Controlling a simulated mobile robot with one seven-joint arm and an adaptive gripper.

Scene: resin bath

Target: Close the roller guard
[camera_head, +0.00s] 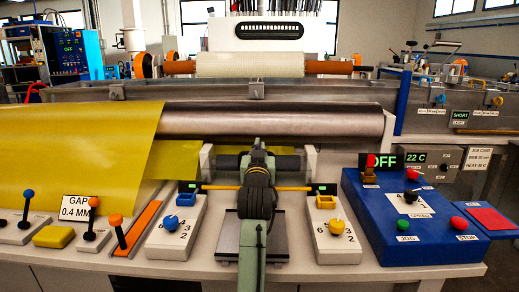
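A long grey metal roller (270,120) lies across the middle of the machine. A yellow sheet or panel (75,150) covers the left side and overlaps the roller's left end; I cannot tell whether it is the roller guard or material on the machine. My gripper (258,160) is in the centre, at the end of my green arm, in front of the roller. A thin orange bar (285,188) and a short dark roller (288,163) show around it. The fingers are hidden or too small to read, so contact and opening are unclear.
A blue control box (400,245) with buttons and a display reading OFF stands at the right. White dial boxes with a blue knob (171,220) and a yellow knob (337,227) flank my arm. Levers with blue (28,194) and orange (88,219) knobs stand at the left.

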